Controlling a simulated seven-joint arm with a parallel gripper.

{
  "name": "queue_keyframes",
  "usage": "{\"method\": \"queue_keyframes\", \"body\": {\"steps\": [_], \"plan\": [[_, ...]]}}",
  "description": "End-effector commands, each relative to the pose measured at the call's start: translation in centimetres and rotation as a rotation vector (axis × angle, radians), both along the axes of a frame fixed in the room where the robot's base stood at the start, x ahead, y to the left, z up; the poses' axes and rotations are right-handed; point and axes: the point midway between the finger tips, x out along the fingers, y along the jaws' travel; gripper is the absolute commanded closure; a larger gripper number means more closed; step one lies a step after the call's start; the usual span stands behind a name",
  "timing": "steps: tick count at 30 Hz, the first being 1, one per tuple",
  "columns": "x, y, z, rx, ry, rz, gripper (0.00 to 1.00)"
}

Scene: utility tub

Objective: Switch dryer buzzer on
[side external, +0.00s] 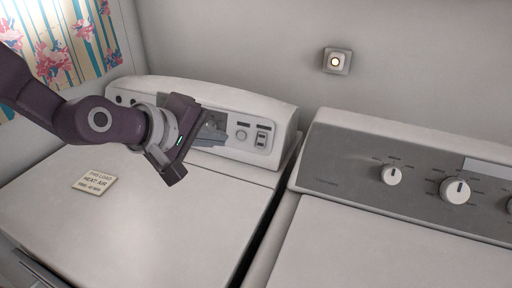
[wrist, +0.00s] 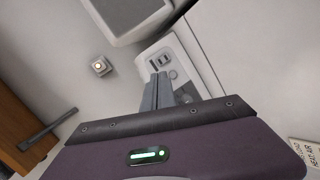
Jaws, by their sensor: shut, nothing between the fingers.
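The dryer (side external: 110,200) is the white machine at the left in the side view, with a raised control panel (side external: 284,118) along its back. The labels are too small to read, so I cannot tell which control is the buzzer. My gripper (side external: 217,134) is shut and empty in front of the panel, left of the round button, hiding the panel's middle. In the wrist view, its closed fingers (wrist: 161,76) point at the panel (wrist: 144,58), just below the paired switches (wrist: 157,62).
A second machine with a grey dial panel (side external: 340,150) stands at the right, across a narrow gap. A small square fixture with a lit centre (side external: 337,61) is on the wall. A printed card (side external: 94,183) lies on the dryer's top, which is otherwise mostly clear.

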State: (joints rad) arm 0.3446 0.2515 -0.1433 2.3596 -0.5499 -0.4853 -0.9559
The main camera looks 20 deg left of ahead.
Motion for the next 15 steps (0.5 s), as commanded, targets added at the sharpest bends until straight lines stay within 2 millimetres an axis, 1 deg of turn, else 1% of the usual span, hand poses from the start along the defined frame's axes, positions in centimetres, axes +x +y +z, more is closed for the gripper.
{"method": "queue_keyframes", "body": {"steps": [1, 3, 6, 9, 15], "plan": [[1.1, -0.9, -2.1, -0.052, -0.005, 0.07, 1.0], [2.4, -1.4, -4.0, -0.124, -0.035, 0.172, 1.0], [3.2, -1.6, -6.0, -0.187, -0.074, 0.271, 1.0], [3.6, -1.6, -6.9, -0.218, -0.099, 0.321, 1.0], [3.7, -1.5, -7.0, -0.228, -0.111, 0.336, 1.0]]}}
